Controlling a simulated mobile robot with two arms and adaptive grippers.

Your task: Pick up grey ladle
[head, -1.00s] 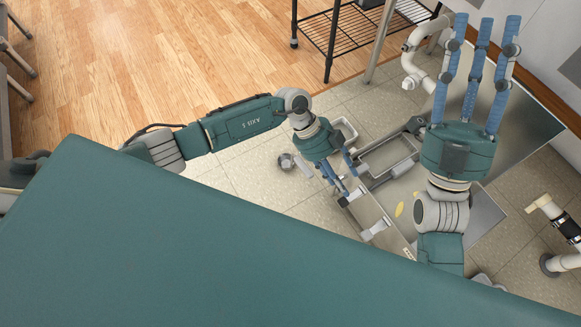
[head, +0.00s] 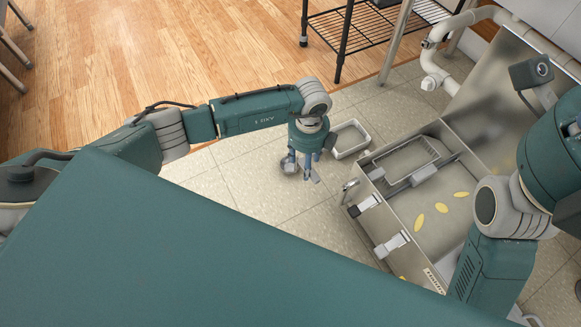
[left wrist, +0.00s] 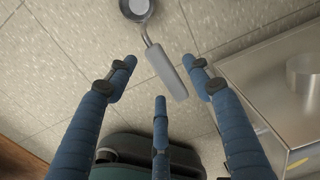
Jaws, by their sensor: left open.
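The grey ladle lies on the tiled floor. In the left wrist view its round bowl is at the top and its grey handle (left wrist: 167,74) runs down between my spread fingers. In the head view its bowl (head: 288,166) shows just left of my left gripper (head: 305,166), which points down over it and partly hides the handle. My left gripper (left wrist: 160,82) is open and empty, with its fingers on both sides of the handle; I cannot tell how high they are above the floor. My right arm is at the right edge of the head view, its fingers out of frame.
A small white basin (head: 362,151) sits close behind. A black wire rack (head: 345,45) stands farther back. Tiled floor left of the gripper is clear.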

